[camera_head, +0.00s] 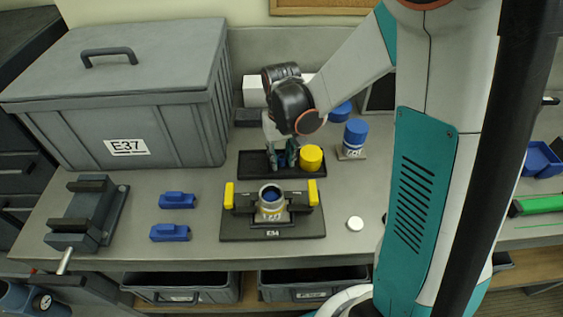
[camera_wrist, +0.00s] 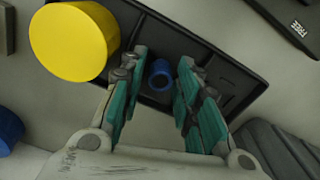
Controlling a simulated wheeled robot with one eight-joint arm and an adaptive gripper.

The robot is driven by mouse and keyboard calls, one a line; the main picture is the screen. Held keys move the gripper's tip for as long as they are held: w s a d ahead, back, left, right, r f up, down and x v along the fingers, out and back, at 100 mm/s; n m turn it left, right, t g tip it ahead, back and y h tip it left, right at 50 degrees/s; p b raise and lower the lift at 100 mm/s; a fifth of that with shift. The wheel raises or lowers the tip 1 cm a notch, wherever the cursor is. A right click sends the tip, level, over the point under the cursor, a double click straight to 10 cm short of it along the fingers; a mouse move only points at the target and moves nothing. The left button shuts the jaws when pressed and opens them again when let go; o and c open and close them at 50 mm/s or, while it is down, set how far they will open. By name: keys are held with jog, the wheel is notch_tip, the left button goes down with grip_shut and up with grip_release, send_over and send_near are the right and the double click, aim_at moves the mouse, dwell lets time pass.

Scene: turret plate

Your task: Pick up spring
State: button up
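The spring looks to be the small blue ring-shaped piece (camera_wrist: 161,75) in the black tray (camera_wrist: 217,62), seen between my fingers in the wrist view. In the head view the tray (camera_head: 252,164) stands behind the yellow-clamped fixture, and a bit of blue shows between the fingers. My gripper (camera_wrist: 160,80) is open, its teal fingers on either side of the blue piece with gaps showing. It also shows in the head view (camera_head: 282,158), reaching down at the tray. I cannot tell whether the fingertips are below the top of the piece.
A yellow cylinder (camera_head: 311,158) stands in the tray beside my gripper; it is close at left in the wrist view (camera_wrist: 73,41). A fixture (camera_head: 272,228) with yellow clamps is in front. A grey lidded crate (camera_head: 165,125) stands left. Two blue blocks (camera_head: 177,200) lie on the bench.

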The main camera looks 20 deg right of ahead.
jog(key=c, duration=0.6)
jog(key=shift+c, duration=0.2)
